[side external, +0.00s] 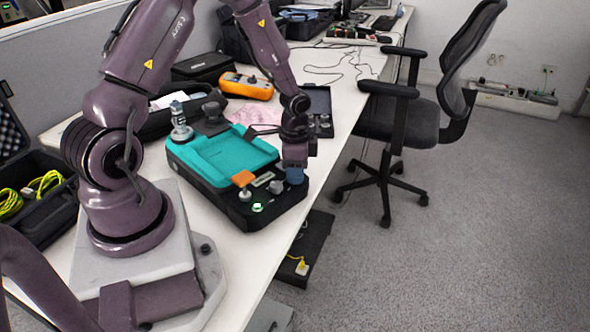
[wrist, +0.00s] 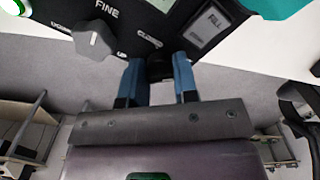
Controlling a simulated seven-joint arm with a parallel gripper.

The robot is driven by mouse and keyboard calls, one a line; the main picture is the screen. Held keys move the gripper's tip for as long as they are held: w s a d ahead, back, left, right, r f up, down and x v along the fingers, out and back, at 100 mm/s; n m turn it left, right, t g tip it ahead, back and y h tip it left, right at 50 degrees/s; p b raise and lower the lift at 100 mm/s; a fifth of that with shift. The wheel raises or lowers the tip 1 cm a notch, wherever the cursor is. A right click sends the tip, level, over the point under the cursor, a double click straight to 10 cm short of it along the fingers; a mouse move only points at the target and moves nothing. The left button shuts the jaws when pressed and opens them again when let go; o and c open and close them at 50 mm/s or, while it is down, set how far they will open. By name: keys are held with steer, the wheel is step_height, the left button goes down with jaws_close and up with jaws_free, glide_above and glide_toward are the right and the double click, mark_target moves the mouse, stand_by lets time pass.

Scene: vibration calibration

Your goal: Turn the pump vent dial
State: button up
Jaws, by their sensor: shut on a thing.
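My gripper (side external: 294,176) is at the front right corner of a black device with a teal top (side external: 222,157), pointing down. In the wrist view its two blue fingers (wrist: 158,66) stand on either side of a dark dial (wrist: 160,69) at the panel's edge and are shut on it. The word CLOSED is printed just above the dial. The fingers hide much of it, and its pointer cannot be made out. A grey faceted knob (wrist: 95,40) sits to the left, apart from the fingers, with FINE printed near it.
A lit green button (side external: 257,207) and an orange block (side external: 243,178) are on the device. An open black case (side external: 319,110) and an orange instrument (side external: 246,86) stand behind. An office chair (side external: 412,115) is off the table.

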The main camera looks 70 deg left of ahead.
stand_by(0.3)
steer(key=o, duration=0.9)
